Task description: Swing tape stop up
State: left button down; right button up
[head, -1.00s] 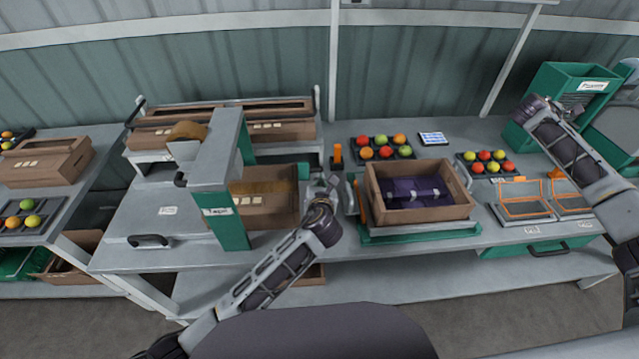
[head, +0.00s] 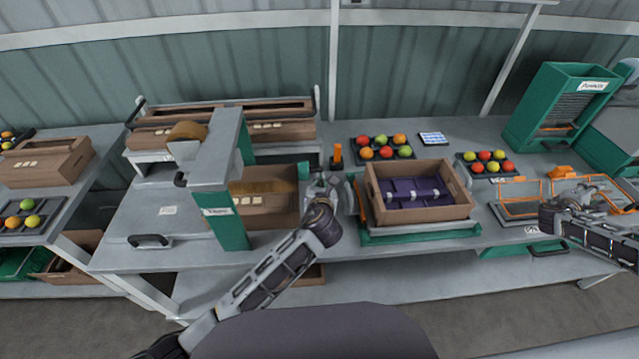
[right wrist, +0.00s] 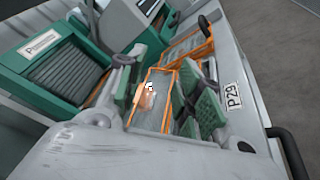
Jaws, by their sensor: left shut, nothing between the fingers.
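The grey and green taping machine (head: 222,190), labelled as a taper, stands over a brown box (head: 262,198) at the left centre in the head view. A small orange piece (head: 337,154) stands upright on a dark base right of it. I cannot tell for sure which part is the tape stop. My left gripper (head: 322,184) is shut and empty, just right of the taped box and in front of the orange piece. My right gripper (head: 566,192) is low over orange wire frames (head: 519,209); its fingers look apart in the right wrist view (right wrist: 163,88).
An open brown crate (head: 418,216) with purple lining sits on a green stand right of my left gripper. Trays of tomatoes (head: 384,147) and a tablet (head: 433,138) lie behind. A green machine (head: 553,110) stands at the back right.

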jog(key=s+d+f+m+y, duration=0.1)
jog(key=s+f+y, duration=0.3)
jog(key=s+f, duration=1.05)
jog(key=s+a+f+n+g+y, duration=0.1)
jog(key=s+a+f+y, duration=0.1)
jog(key=a+f, duration=0.75)
jog(key=s+a+f+y, duration=0.2)
jog(key=a+f, duration=0.4)
jog(key=f, duration=0.7)
jog(key=s+a+f+m+g+y, duration=0.15)
jog(key=s+a+f, duration=0.25)
jog(key=a+f, duration=0.55)
jog(key=s+a+f+m+g+y, duration=0.1)
jog(key=s+a+f+m+y, duration=0.2)
jog(key=a+f, duration=0.65)
jog(key=s+a+f+m+y, duration=0.1)
jog(key=s+a, duration=0.4)
jog(key=a, duration=0.4)
jog(key=s+a+f+m+g+y, duration=0.1)
jog(key=s+a+f, duration=0.1)
jog(key=s+a, duration=0.3)
jog(key=s+a+f+m+y, duration=0.1)
jog(key=s+a, duration=0.4)
jog(key=a, duration=0.8)
jog(key=shift+a+f, duration=0.15)
jog(key=shift+f, duration=0.25)
jog(key=shift+r+m+y, duration=0.1)
jog(key=shift+m+y, duration=0.15)
